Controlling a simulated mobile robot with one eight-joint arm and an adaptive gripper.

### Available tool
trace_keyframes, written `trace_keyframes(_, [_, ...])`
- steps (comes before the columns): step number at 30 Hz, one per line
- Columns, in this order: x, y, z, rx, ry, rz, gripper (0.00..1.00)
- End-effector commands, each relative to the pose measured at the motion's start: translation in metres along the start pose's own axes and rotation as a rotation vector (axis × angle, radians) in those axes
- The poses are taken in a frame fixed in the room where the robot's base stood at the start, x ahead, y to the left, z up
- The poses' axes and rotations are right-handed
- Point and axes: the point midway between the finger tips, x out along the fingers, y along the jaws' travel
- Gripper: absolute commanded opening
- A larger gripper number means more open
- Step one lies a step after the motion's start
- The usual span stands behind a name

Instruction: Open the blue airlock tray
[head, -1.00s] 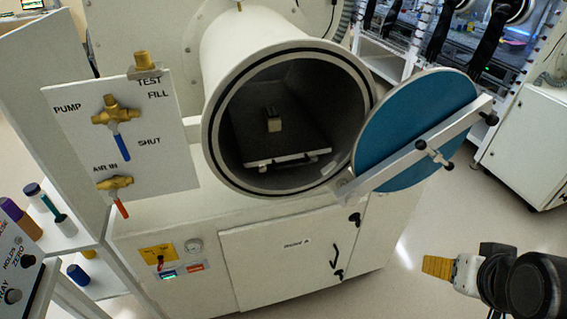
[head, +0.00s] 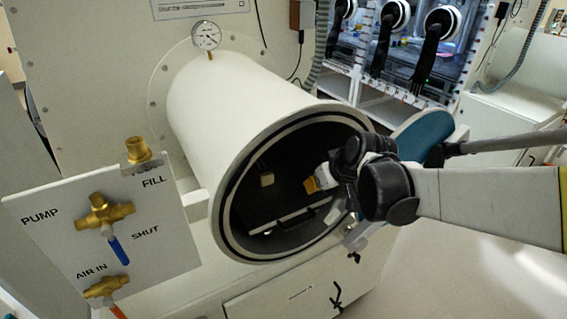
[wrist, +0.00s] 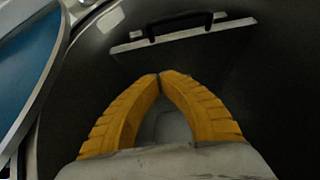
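The airlock (head: 225,110) is a white cylinder with its round blue door (head: 425,135) swung open to the right. Inside lies a dark tray with a pale front edge (head: 290,218); the tray itself does not look blue. In the wrist view the tray's front edge (wrist: 185,38) carries a black handle (wrist: 180,27). My gripper (head: 311,185) is at the airlock's mouth, its yellow fingers in front of the dark interior. In the wrist view its fingertips (wrist: 159,77) meet with nothing between them, apart from the handle. My arm hides part of the door.
A valve panel (head: 105,235) with brass valves stands left of the mouth. A pressure gauge (head: 206,36) is above the cylinder. Gloveboxes with black gloves (head: 388,50) stand behind. Floor at lower right is clear.

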Motion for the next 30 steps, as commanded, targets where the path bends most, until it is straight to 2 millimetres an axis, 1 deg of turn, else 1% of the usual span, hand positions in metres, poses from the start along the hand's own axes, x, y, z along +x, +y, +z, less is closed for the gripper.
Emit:
trace_keyframes(1, [0.006,-0.001,-0.005,-0.012,0.002,-0.008,0.00])
trace_keyframes(3, [0.013,-0.002,-0.007,-0.022,0.004,-0.015,0.00])
trace_keyframes(8, [0.029,-0.003,-0.007,-0.027,0.005,-0.018,0.00])
trace_keyframes(11, [0.046,-0.003,-0.006,-0.027,0.005,-0.018,0.00])
trace_keyframes(18, [0.099,-0.004,-0.007,-0.026,0.005,-0.018,0.00])
trace_keyframes(21, [0.118,-0.004,-0.007,-0.025,0.005,-0.017,0.00])
trace_keyframes(24, [0.104,-0.003,0.007,-0.023,0.005,-0.016,0.00])
trace_keyframes(30, [0.092,-0.003,0.021,-0.023,0.005,-0.017,0.00])
